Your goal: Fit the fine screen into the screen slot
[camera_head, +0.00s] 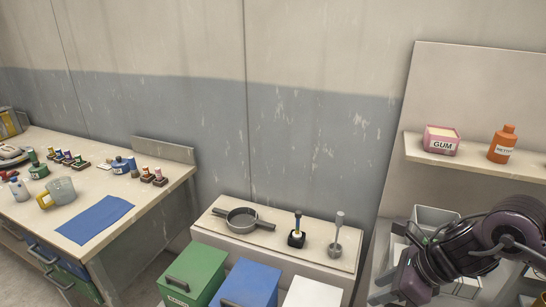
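A round, shallow grey pan-like piece with a handle (243,217) lies on the low bench at the middle. I cannot tell whether it is the fine screen. I cannot make out a screen slot. My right gripper (397,268) is at the lower right, in front of a pale open container (437,217), well to the right of the grey piece. Its fingers are hard to separate from the pale parts behind, and I see nothing clearly held. My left gripper is not in view.
The left table holds a jug (60,191), a blue mat (95,219) and several small bottles. Green (195,272) and blue (250,285) bins stand in front. A shelf (470,162) is upper right.

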